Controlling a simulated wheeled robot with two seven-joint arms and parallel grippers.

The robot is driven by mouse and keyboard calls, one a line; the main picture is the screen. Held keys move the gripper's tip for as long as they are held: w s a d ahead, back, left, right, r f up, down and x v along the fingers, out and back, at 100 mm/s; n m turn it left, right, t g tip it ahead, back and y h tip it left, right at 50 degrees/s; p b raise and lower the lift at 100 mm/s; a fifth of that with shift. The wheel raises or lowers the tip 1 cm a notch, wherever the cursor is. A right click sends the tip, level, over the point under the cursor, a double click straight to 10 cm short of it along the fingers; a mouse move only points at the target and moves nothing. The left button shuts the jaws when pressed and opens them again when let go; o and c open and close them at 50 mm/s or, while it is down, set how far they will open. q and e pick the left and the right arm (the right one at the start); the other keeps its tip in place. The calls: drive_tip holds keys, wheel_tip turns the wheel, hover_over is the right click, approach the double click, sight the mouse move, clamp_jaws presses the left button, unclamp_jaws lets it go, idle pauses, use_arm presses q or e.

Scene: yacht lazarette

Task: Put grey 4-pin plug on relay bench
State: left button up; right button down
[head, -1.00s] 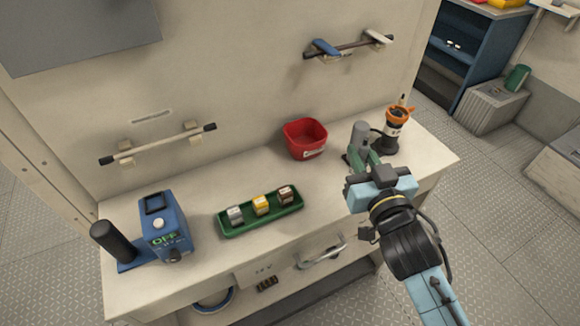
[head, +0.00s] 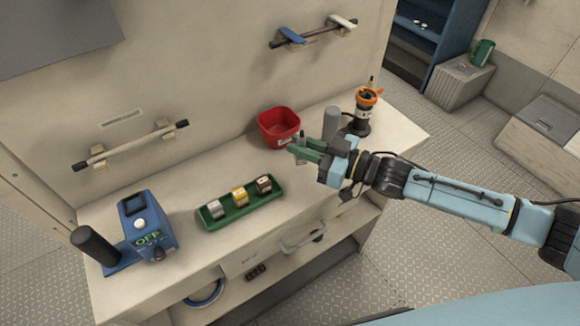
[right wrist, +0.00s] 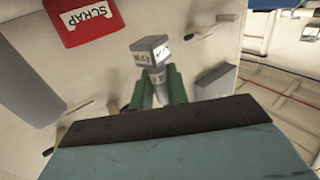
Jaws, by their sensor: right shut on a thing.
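My right gripper (head: 298,151) reaches in from the right over the bench top, near the red bin. In the right wrist view its green fingers (right wrist: 158,88) are shut on the grey plug (right wrist: 151,52), a pale grey piece with a block-shaped head and small dark markings. The plug is mostly hidden by the fingers in the head view. The pale bench (head: 395,135) runs along the wall below the gripper. The gripper appears to hold the plug above the surface. My left gripper is not in view.
A red scrap bin (head: 277,127) stands behind the gripper. A grey cylinder (head: 331,122) and an orange-topped device (head: 364,112) stand at the right. A green tray (head: 245,208) holds grey, yellow and brown blocks. A blue device (head: 147,228) reads OFF at the left.

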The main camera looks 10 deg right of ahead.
drive_tip(key=shift+f+b, duration=0.35)
drive_tip(key=shift+f, duration=2.85)
drive_tip(key=shift+f, duration=0.2)
drive_tip(key=c, duration=1.4)
unclamp_jaws()
drive_tip(key=shift+r, duration=0.2)
drive_tip(key=v, duration=1.2)
drive_tip(key=shift+r, duration=0.1)
